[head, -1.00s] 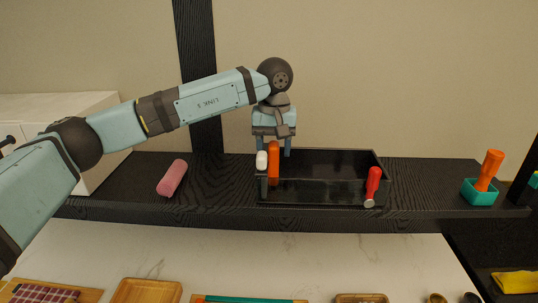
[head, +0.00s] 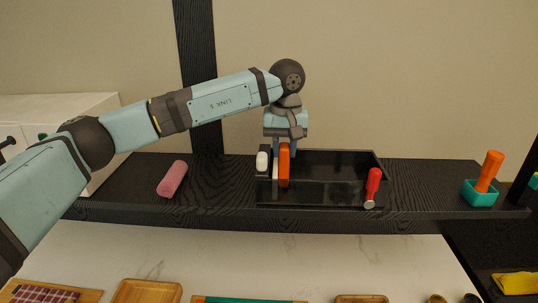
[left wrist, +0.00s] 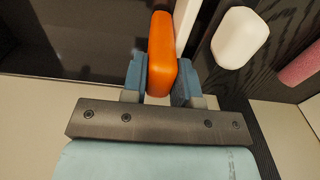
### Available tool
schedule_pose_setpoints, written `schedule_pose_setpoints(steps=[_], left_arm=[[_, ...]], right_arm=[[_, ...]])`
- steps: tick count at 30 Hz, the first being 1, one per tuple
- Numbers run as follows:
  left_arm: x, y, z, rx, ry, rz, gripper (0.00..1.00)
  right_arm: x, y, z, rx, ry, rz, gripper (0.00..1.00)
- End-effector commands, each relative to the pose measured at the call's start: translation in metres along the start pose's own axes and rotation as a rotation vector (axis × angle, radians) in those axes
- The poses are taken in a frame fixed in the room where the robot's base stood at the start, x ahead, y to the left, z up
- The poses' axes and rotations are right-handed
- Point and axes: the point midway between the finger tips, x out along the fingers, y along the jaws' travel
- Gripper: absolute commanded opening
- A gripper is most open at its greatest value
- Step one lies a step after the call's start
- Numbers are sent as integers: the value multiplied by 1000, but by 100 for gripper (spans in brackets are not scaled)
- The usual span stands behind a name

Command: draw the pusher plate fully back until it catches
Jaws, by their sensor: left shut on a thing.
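The black tray (head: 330,190) stands on the dark wood shelf. An upright orange grip (head: 284,168) is near the tray's left end, and I take it as the pusher plate's grip. In the left wrist view the orange grip (left wrist: 162,55) sits between the blue fingers of my left gripper (left wrist: 160,85), which is shut on it from above. A pale strip (left wrist: 185,25) runs beside the grip. A white knob (head: 262,161) is at the tray's left end, apart from the grip. The plate itself and any catch cannot be made out. My right gripper is not in view.
A red-handled tool (head: 373,187) leans at the tray's right front. A pink roll (head: 172,179) lies on the shelf to the left. An orange-handled thing stands in a teal holder (head: 479,194) at right. Wooden trays (head: 147,291) line the pale counter in front.

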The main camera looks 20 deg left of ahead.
Motion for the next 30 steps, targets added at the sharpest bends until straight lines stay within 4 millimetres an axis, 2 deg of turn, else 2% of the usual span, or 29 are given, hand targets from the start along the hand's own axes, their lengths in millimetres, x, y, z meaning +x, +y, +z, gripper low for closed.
schedule_pose_setpoints(steps=[30], left_arm=[[0, 42, 0, 1, 0, 1, 0]], right_arm=[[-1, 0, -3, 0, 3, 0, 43]])
